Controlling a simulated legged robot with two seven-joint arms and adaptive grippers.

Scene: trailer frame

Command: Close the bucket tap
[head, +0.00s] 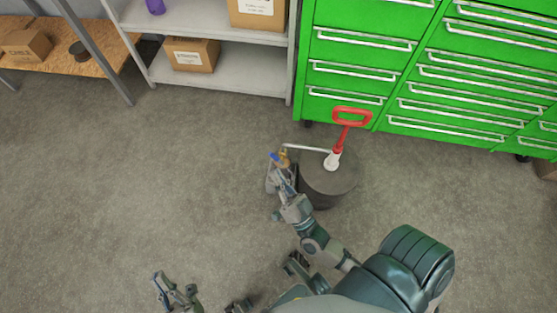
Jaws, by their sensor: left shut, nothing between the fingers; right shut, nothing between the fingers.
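A dark round bucket (325,183) stands on the floor in front of the green cabinet. A white pump with a red handle (345,125) rises from its lid. A thin white spout pipe (308,148) runs left from the pump to a small brass tap (284,158) with a blue part (273,155). My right gripper (277,166) is at the tap, left of the bucket, and is shut with nothing held. Its fingers partly hide the tap; whether they touch it is unclear. My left gripper (170,283) is shut and empty, low at the left, well away from the bucket.
A green drawer cabinet (350,75) stands close behind the bucket. A grey shelf (235,75) with cardboard boxes (192,55) is at the back. A wooden bench (95,67) is at the far left. The floor (130,180) left of the bucket is clear.

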